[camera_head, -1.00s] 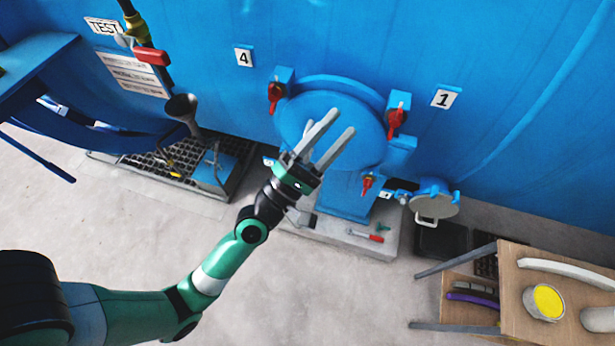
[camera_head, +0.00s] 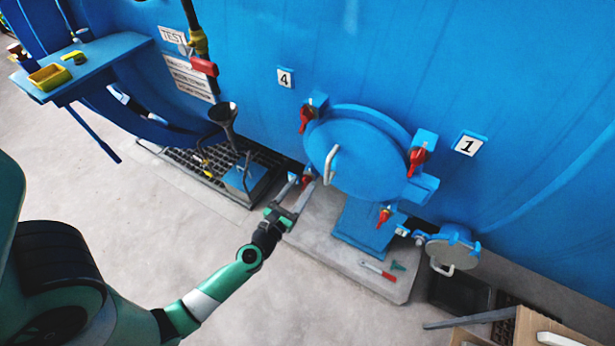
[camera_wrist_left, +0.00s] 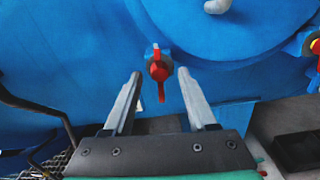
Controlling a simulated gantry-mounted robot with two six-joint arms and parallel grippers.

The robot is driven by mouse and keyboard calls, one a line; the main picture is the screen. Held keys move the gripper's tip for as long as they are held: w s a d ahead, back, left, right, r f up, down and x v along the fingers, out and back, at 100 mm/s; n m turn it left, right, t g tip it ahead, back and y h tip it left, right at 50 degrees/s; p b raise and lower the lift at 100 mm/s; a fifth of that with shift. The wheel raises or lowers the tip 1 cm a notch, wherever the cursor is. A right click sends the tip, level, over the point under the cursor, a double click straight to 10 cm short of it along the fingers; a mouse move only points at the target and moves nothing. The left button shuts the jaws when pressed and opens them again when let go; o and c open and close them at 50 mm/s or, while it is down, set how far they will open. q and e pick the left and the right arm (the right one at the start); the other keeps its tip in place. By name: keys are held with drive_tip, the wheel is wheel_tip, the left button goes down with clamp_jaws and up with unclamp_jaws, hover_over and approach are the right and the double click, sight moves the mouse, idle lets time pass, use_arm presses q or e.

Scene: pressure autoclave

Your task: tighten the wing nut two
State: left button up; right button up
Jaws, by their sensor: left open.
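A round blue hatch door (camera_head: 365,165) on the blue vessel wall has red wing nuts around its rim. My left gripper (camera_head: 303,182) is open at the lower-left wing nut (camera_head: 306,180), which is partly hidden by the fingers. In the left wrist view this red wing nut (camera_wrist_left: 158,68) hangs upright, between and just beyond the open fingertips (camera_wrist_left: 159,75); I see no contact. The lower-right wing nut (camera_head: 384,216) is red, beside a small label (camera_head: 402,232) too small to read. The upper nuts are by label 4 (camera_head: 285,78) and label 1 (camera_head: 468,145).
A red-handled tool (camera_head: 378,271) lies on the plinth (camera_head: 325,245) below the hatch. A funnel (camera_head: 223,115) and a floor grate (camera_head: 185,158) are to the left. A small round hatch (camera_head: 453,253) is at right. The floor in front is clear.

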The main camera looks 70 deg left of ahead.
sight(306, 180)
use_arm(q)
drive_tip(key=x, duration=0.4)
clamp_jaws()
